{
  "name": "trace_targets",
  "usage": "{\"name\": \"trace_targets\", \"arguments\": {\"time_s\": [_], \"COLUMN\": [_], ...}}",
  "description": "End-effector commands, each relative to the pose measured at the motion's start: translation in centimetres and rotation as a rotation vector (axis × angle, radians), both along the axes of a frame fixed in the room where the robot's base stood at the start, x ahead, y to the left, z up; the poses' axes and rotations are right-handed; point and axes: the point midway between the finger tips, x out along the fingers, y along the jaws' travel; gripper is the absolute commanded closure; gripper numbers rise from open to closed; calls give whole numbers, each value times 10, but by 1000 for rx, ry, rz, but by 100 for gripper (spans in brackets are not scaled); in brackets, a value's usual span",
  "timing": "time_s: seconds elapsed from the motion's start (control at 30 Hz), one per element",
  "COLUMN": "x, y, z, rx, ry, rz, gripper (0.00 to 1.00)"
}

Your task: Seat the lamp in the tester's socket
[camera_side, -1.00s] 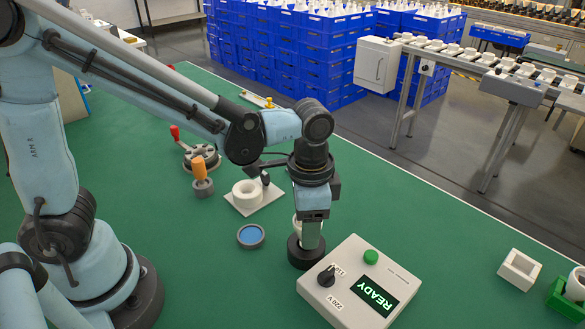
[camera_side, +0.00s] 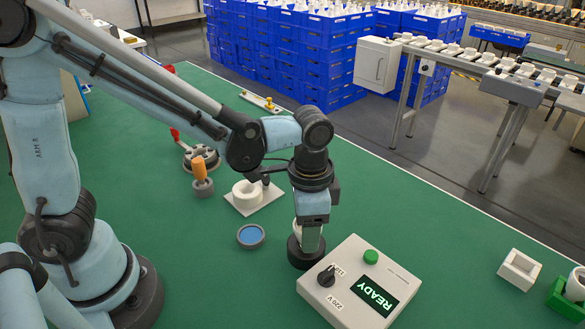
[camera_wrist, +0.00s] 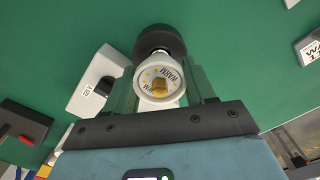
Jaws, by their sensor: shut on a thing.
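The white lamp, marked WARM with a gold-coloured end, shows in the wrist view (camera_wrist: 158,72) between my two fingers. In the side view only a white sliver of it (camera_side: 296,229) shows beside the fingers. My gripper (camera_side: 308,243) points straight down and is shut on the lamp. The dark round socket (camera_side: 300,258) is directly below it, left of the tester box; it also shows behind the lamp in the wrist view (camera_wrist: 160,39). The lamp's lower end is hidden, so I cannot tell how deep it sits. The tester (camera_side: 345,260) reads READY.
A blue-topped round dish (camera_side: 251,236), a white ring on a plate (camera_side: 248,193) and an orange-handled tool (camera_side: 201,178) stand left. A white block (camera_side: 519,269) is far right. Green table lies clear between.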

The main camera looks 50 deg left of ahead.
Motion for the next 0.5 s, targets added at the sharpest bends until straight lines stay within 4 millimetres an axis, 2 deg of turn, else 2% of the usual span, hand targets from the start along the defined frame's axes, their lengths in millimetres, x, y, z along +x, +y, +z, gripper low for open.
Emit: {"name": "trace_targets", "arguments": {"time_s": [0.5], "x": [0], "y": [0], "z": [-6], "rx": [0], "ry": [0], "rz": [0], "gripper": [74]}}
